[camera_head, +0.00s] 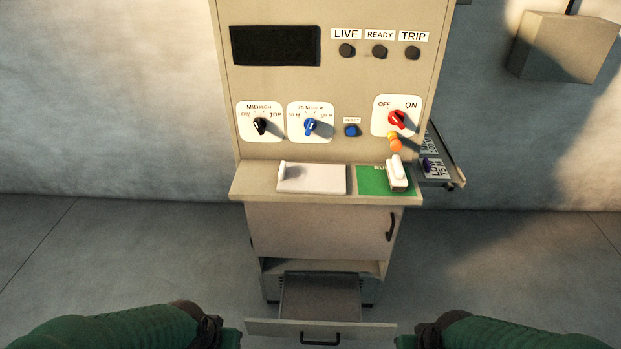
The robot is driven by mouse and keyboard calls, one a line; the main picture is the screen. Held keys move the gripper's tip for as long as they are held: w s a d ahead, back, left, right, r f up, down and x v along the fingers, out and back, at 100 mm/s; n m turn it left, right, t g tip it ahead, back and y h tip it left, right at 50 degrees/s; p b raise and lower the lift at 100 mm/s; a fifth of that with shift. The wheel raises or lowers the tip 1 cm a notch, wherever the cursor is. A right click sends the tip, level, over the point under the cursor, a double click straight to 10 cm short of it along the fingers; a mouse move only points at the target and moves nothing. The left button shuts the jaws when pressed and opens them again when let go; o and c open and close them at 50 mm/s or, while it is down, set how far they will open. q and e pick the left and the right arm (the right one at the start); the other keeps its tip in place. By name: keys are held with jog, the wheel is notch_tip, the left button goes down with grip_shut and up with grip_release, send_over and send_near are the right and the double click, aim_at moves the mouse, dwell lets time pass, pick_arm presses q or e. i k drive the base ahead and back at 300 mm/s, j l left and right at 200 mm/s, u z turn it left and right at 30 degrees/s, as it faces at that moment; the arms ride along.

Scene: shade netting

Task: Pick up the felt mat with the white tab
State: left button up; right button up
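I cannot single out a felt mat with a white tab for certain. A pale, flat rectangular pad (315,180) lies on the left of the cabinet ledge, with a small white upright piece at its left edge. A green rectangle (370,181) with partly covered lettering lies to its right. A white block-like piece (396,172) stands over its right part. My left gripper (230,339) and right gripper (406,341) show only in part at the bottom edge, on either side of the open drawer, well apart from the ledge. Their fingers are not clear.
The beige cabinet (270,75) carries a dark display (275,46), dials and a red switch (397,118). A grey-floored drawer (320,327) stands open below a handled door (320,232). A side shelf (440,183) holds labelled items. Floor is clear at both sides.

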aim_at(308, 177)
jog(key=i+l+u, duration=0.25)
jog(key=i+l, duration=0.6)
